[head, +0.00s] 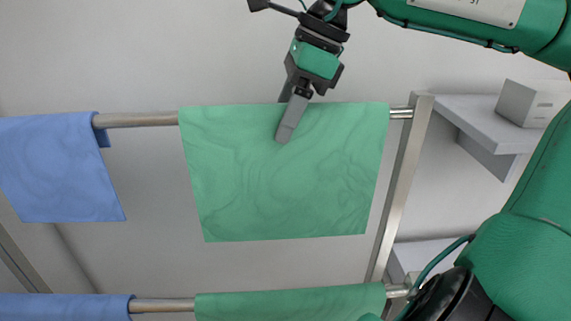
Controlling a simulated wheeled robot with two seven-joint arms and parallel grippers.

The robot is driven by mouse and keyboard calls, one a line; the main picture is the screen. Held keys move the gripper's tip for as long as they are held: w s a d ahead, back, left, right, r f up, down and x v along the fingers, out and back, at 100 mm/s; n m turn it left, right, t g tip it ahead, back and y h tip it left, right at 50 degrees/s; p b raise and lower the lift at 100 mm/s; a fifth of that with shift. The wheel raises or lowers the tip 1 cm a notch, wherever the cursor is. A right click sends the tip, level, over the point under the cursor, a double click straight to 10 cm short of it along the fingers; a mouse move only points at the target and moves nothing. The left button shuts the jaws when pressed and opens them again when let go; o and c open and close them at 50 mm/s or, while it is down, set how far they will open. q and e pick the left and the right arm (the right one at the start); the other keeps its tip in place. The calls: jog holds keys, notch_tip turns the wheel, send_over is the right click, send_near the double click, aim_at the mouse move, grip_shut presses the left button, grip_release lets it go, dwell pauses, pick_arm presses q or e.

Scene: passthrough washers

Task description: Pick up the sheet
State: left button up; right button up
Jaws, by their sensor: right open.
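A green sheet (290,190) hangs over the upper metal rail in the middle of the head view. My right gripper (287,118) is at the sheet's top edge, pointing down. One finger is in front of the sheet. The other finger is mostly hidden behind the sheet's top edge. The gripper is open, with the sheet's upper part between its fingers. Another green sheet (290,304) hangs on the lower rail. My left gripper is not in view.
Blue sheets hang at the left, on the upper rail (140,120) and on the lower rail (162,305). A metal post (400,190) stands right of the green sheets.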

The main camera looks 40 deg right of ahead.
grip_shut()
dwell(0.3)
